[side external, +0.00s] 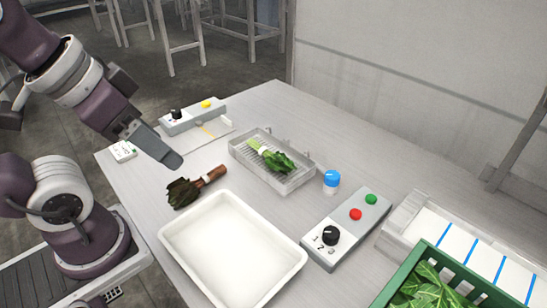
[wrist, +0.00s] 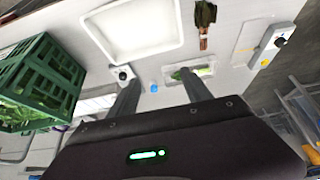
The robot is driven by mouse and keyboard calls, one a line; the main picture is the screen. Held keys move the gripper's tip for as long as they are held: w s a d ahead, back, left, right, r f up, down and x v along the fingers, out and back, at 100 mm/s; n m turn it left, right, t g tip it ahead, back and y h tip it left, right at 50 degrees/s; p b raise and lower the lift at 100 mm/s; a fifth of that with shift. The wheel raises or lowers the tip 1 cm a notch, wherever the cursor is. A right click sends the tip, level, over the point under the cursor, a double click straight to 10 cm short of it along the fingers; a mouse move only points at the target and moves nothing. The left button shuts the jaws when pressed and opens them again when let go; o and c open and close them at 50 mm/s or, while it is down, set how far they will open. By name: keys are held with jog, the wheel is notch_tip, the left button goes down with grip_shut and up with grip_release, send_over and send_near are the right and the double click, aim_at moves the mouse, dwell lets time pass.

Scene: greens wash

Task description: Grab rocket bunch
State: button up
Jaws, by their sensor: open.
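Two leafy bunches are in view, and I cannot tell for sure which is rocket. A dark-leaved bunch (side external: 183,193) with reddish-brown stems lies on the table behind the white tray; it also shows at the top of the wrist view (wrist: 204,14). A bright green bunch (side external: 274,158) with a pale band lies in the wire basket (side external: 292,184); it also shows near the right finger in the wrist view (wrist: 205,71). My gripper (side external: 172,159) is above the table, apart from both bunches. Its fingers (wrist: 160,76) are spread wide with nothing between them.
The white tray (side external: 232,243) stands in front, empty. A control box (side external: 347,229) with knob and buttons, and a blue-capped jar (side external: 331,181), stand right of the basket. Another box (side external: 193,115) is at the back. A green crate (side external: 455,264) of leaves is at front right.

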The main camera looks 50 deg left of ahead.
jog(key=shift+o, duration=0.9)
